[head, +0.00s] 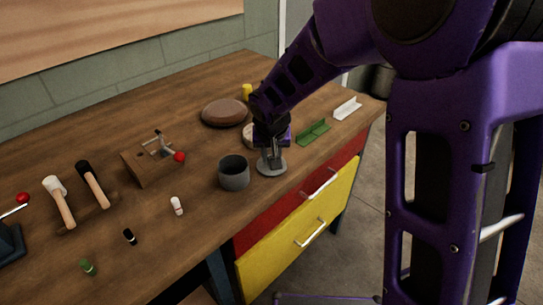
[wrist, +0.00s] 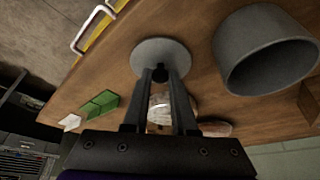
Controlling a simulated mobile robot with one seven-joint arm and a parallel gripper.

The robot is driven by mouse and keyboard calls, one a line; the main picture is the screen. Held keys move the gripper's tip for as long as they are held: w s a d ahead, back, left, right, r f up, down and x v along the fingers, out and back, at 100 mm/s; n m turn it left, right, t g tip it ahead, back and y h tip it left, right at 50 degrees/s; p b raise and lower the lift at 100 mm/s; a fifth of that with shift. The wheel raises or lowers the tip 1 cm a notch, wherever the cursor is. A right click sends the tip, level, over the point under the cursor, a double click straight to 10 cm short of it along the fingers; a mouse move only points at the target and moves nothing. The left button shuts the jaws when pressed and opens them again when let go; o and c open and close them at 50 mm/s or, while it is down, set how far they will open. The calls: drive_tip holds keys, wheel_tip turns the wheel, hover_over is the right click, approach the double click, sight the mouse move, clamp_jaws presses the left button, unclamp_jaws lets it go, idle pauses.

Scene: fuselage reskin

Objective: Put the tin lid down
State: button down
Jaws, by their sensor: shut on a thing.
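The tin lid (head: 272,170) is a flat grey disc under my gripper, close to the bench's front edge. My gripper (head: 270,157) points down and is shut on the lid's small raised knob. In the wrist view the lid (wrist: 160,52) lies just beyond the fingertips (wrist: 160,74). It looks level and is at or just above the bench top; I cannot tell whether it touches. The open grey tin (head: 234,177) stands upright just left of the lid, apart from it. It also shows in the wrist view (wrist: 232,52).
A green angle piece (head: 313,132) and a white one (head: 347,109) lie to the right. A brown round thing (head: 225,112) is behind. A wooden block with a red-knobbed clamp (head: 150,170), two mallets and small bottles are left. The bench (head: 205,240) is bare in front of the tin.

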drive_tip(key=shift+f, duration=0.1)
drive_tip(key=shift+f, duration=0.15)
drive_tip(key=c, duration=0.7)
unclamp_jaws()
drive_tip(key=shift+r, duration=0.4)
drive_tip(key=p+v, duration=0.2)
drive_tip(key=v, duration=0.9)
drive_tip(key=shift+s+r, duration=0.15)
drive_tip(key=shift+r, duration=0.2)
